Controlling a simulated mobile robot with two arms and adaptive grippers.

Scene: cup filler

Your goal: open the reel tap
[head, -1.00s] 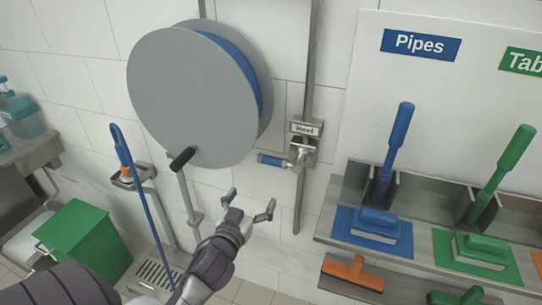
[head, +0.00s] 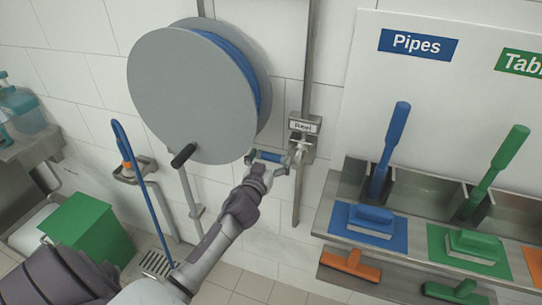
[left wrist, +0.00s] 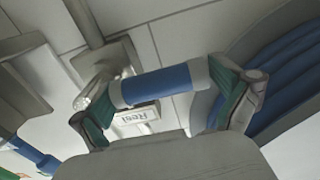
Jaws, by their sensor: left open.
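The reel tap (head: 298,153) is a metal valve on the wall below a small "Reel" label (head: 304,126). Its blue lever handle (head: 270,157) points left, roughly level. My left gripper (head: 267,163) is at the handle, its open fingers on either side along the handle's length. In the left wrist view the blue handle (left wrist: 163,84) lies crosswise between the two green-padded fingers of the gripper (left wrist: 167,105). Whether the fingers touch the handle's ends is unclear. My right gripper is not in view.
The grey hose reel (head: 190,95) with blue hose and a black crank knob (head: 183,155) is close on the left. A steel shelf with blue and green brushes (head: 371,219) is on the right. A green bin (head: 88,231) stands low left.

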